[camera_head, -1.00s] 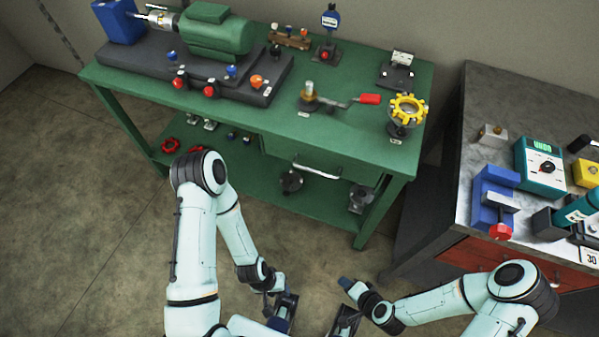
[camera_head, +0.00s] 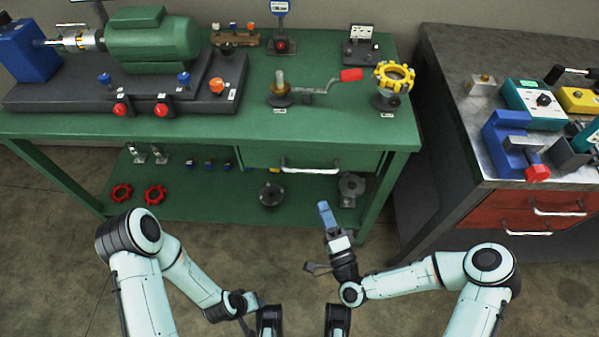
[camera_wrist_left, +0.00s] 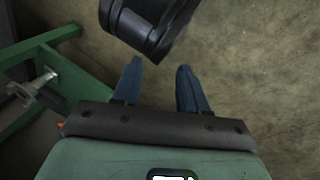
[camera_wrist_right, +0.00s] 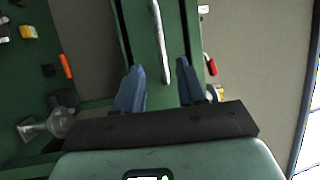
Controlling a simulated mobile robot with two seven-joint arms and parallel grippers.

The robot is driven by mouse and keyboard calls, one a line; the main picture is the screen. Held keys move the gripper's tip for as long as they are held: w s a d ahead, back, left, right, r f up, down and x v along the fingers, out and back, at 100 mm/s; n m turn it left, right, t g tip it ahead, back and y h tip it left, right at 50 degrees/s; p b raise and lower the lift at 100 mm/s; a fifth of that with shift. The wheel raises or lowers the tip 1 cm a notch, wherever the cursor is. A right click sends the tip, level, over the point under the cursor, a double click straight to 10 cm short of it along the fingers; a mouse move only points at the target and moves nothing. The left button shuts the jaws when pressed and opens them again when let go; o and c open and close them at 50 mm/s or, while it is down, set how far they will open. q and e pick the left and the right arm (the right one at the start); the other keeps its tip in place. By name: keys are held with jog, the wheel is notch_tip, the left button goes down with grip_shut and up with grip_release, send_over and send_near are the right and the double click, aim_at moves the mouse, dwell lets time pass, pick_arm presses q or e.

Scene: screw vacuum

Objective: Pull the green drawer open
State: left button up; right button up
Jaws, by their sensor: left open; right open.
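The green drawer (camera_head: 262,156) hangs under the right part of the green workbench top and looks shut. Its pale bar handle (camera_head: 310,170) runs along the front. In the right wrist view the drawer front shows with the handle (camera_wrist_right: 161,42) beyond the fingertips. My right gripper (camera_head: 326,214) is in front of and below the handle, apart from it. Its blue fingers are open and empty in the right wrist view (camera_wrist_right: 160,80). My left gripper's fingers are hidden in the head view; in the left wrist view my left gripper (camera_wrist_left: 158,75) is open and empty over bare floor.
The workbench top (camera_head: 330,125) carries a green motor (camera_head: 150,40), a red-handled crank (camera_head: 320,88) and a yellow handwheel (camera_head: 393,77). The lower shelf (camera_head: 225,200) holds red wheels and metal fittings. A grey cabinet with red drawers (camera_head: 520,210) stands at right. Floor in front is free.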

aim_at(307, 171)
pick_arm(q)
jog(key=shift+w+a+f+t+b, duration=0.25)
jog(key=shift+w+f+b, duration=0.15)
jog(key=shift+w, duration=0.2)
jog(key=shift+w+a+f+t+b, duration=0.15)
jog(key=shift+w+a+f+b, duration=0.2)
jog(key=shift+w, duration=0.2)
pick_arm(e)
jog(key=x, duration=1.3)
pick_arm(q)
jog(key=shift+d, duration=0.1)
pick_arm(e)
grip_shut()
